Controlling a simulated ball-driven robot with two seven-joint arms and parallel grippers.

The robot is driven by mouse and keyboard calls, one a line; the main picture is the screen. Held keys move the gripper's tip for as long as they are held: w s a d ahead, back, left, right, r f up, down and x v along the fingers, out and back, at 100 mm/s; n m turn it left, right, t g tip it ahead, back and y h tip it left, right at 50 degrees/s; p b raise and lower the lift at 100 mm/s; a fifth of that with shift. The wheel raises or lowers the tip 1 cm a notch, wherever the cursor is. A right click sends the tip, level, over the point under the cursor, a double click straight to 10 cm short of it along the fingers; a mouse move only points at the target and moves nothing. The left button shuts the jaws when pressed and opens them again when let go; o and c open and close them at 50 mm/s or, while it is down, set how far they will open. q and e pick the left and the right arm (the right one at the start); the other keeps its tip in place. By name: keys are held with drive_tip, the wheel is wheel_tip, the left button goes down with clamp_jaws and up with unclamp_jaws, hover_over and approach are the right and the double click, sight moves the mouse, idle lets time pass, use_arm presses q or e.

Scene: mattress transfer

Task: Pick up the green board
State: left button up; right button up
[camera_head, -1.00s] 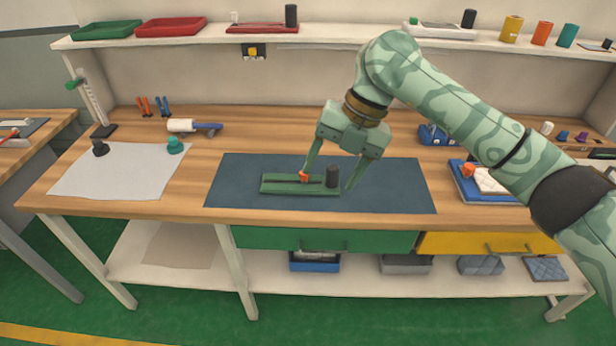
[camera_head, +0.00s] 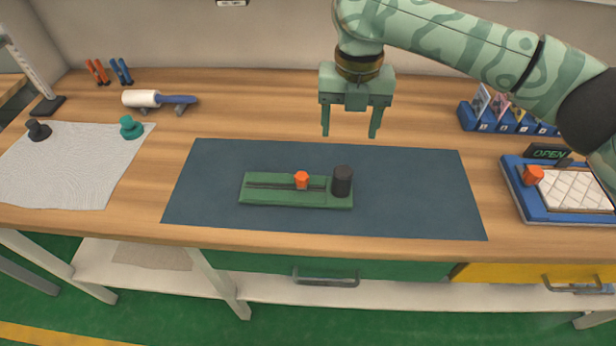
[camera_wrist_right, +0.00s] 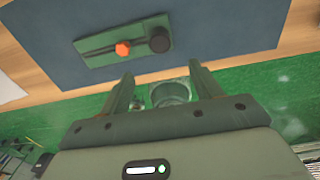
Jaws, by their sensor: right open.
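The green board (camera_head: 270,196) lies flat on the dark blue mat (camera_head: 420,200) in the head view. It carries an orange knob (camera_head: 302,180) on its slotted part and a black cylinder (camera_head: 342,181) near its right end. My right gripper (camera_head: 350,134) is open and empty, above and behind the board, apart from it. In the right wrist view the board (camera_wrist_right: 100,48) shows beyond the open fingers (camera_wrist_right: 160,82), with the orange knob (camera_wrist_right: 123,48) and black cylinder (camera_wrist_right: 159,40) on it. My left gripper is in neither view.
A blue tray (camera_head: 525,205) with a white quilted pad sits at the right, near a blue card rack (camera_head: 478,124). A white roller (camera_head: 141,99) and a grey cloth (camera_head: 60,170) with two knobs lie at the left. The mat around the board is bare.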

drive_tip(key=b, duration=0.2)
hover_over(343, 172)
drive_tip(key=f, duration=0.4)
drive_tip(key=shift+s+f, duration=0.2)
drive_tip(key=shift+s, duration=0.1)
drive_tip(key=f+b, duration=0.1)
drive_tip(key=f, duration=0.4)
drive_tip(key=shift+w+f+b, duration=0.15)
drive_tip(key=shift+w+b, duration=0.05)
drive_tip(key=shift+b, duration=0.15)
drive_tip(key=shift+f, duration=0.45)
wheel_tip(343, 172, down, 5)
drive_tip(key=b, duration=0.3)
drive_tip(key=shift+w+f, duration=0.15)
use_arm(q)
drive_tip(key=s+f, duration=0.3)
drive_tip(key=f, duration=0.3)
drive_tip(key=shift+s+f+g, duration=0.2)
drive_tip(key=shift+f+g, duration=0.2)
use_arm(e)
drive_tip(key=shift+r, duration=0.2)
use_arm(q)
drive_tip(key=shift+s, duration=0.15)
use_arm(e)
clamp_jaws()
